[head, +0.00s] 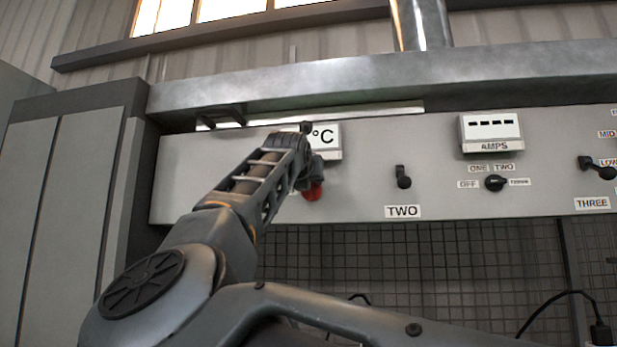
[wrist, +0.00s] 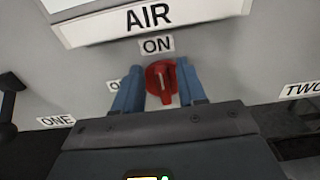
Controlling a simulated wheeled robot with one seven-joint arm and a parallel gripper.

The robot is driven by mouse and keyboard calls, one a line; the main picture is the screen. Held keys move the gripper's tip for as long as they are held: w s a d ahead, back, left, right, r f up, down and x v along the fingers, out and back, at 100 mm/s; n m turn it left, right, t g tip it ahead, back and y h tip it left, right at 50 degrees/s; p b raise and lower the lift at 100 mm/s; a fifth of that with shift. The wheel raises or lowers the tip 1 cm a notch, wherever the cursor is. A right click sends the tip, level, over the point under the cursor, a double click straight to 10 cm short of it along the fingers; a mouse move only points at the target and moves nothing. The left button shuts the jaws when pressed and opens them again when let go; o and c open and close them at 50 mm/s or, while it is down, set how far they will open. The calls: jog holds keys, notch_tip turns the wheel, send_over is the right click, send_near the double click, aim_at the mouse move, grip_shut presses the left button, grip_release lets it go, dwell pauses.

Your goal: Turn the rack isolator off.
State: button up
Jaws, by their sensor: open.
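The red rotary knob (wrist: 162,82), which I take to be the rack isolator, is on the grey panel under the AIR display (wrist: 150,18). Its white line stands roughly upright, toward the ON label (wrist: 157,45). A label to its left is mostly hidden by a finger; only an "O" shows. My gripper (wrist: 158,88) is open, one blue finger on each side of the knob. I cannot tell whether either finger touches it. In the head view the red knob (head: 314,192) shows just below my gripper (head: 312,178), partly covered by my arm.
A black lever (head: 403,177) above the TWO label stands right of the knob. Farther right are the AMPS meter (head: 490,130), a black selector (head: 495,183) and a lever marked THREE (head: 597,168). A black lever (wrist: 10,92) is at the wrist view's left edge.

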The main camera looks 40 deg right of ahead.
grip_shut()
jog(key=shift+f+n+b, duration=0.15)
jog(key=shift+n+b, duration=0.15)
jog(key=shift+b, duration=0.1)
jog(key=shift+w+a+f+n+b, duration=0.25)
jog(key=shift+w+f+n+b, duration=0.15)
jog(key=shift+n+b, duration=2.2)
jog(key=shift+w+a+f+n+b, duration=0.25)
jog(key=shift+f+n+b, duration=0.15)
jog(key=shift+n+b, duration=2.25)
jog(key=shift+w+a+f+n+b, duration=0.35)
jog(key=shift+n+b, duration=1.45)
jog(key=shift+n, duration=1.55)
grip_release()
jog(key=shift+d, duration=0.1)
